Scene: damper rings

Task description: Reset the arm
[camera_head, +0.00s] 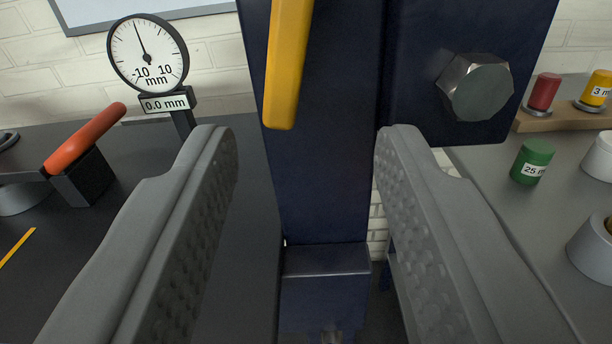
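My gripper (305,142) is open, with its two grey, textured fingers spread wide apart. Nothing is held between them. A dark blue upright post (325,190) stands beyond the fingers and fills the gap between them in the picture. I cannot tell how far it is from the fingertips. A yellow bar (287,60) hangs down in front of the post, just above the gap.
A dial gauge (148,55) reading 0.0 mm and a red-orange handle (85,138) stand on the dark bench at left. A large hex bolt (476,88) sits upper right. On the right bench are a green cylinder (532,161) and red (544,91) and yellow (596,89) weights.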

